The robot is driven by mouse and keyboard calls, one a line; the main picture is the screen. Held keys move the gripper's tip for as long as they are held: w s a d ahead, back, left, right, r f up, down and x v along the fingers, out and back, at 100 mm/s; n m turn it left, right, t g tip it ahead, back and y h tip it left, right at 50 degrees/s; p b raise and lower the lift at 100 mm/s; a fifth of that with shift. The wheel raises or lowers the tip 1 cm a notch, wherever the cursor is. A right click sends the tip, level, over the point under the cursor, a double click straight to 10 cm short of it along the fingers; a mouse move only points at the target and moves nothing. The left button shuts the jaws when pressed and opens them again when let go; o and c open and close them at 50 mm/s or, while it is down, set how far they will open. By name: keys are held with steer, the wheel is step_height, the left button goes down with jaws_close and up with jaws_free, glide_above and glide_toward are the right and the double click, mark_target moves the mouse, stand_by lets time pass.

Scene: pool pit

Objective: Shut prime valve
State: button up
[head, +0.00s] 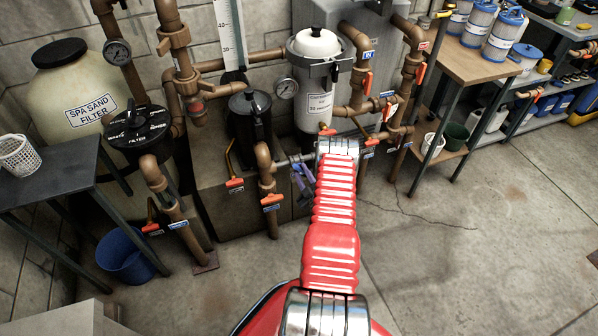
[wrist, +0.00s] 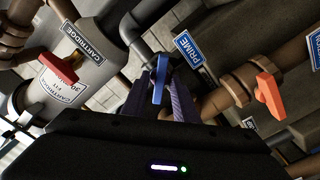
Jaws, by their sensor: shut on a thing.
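The prime valve's blue handle (wrist: 159,78) stands upright in the middle of the wrist view, on a dark grey pipe (wrist: 138,38). A blue PRIME label (wrist: 188,54) is just right of it. My gripper (wrist: 160,104) has its dark purple fingers on either side of the blue handle and is shut on it. In the head view my gripper (head: 302,182) is beside the grey pipe, left of the red arm. The handle is too small to tell apart there. The valve's body is mostly hidden behind the fingers.
In the wrist view an orange handle (wrist: 270,94) is at right and a red handle (wrist: 58,66) at left. In the head view the black pump (head: 247,112) and white cartridge filter (head: 318,98) stand behind my gripper, among brown pipes. Floor at the right (head: 460,260) is clear.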

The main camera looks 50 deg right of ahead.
steer(key=shift+s+a+f+m, duration=0.1)
steer(key=shift+f+m, duration=0.05)
steer(key=shift+m, duration=2.15)
steer(key=shift+f+m, duration=0.1)
steer(key=shift+m, duration=2.2)
steer(key=o, duration=0.6)
steer(key=shift+o, duration=0.8)
steer(key=shift+r, duration=0.1)
steer(key=v, duration=0.6)
steer(key=shift+s+a, duration=0.15)
steer(key=shift+s, duration=0.15)
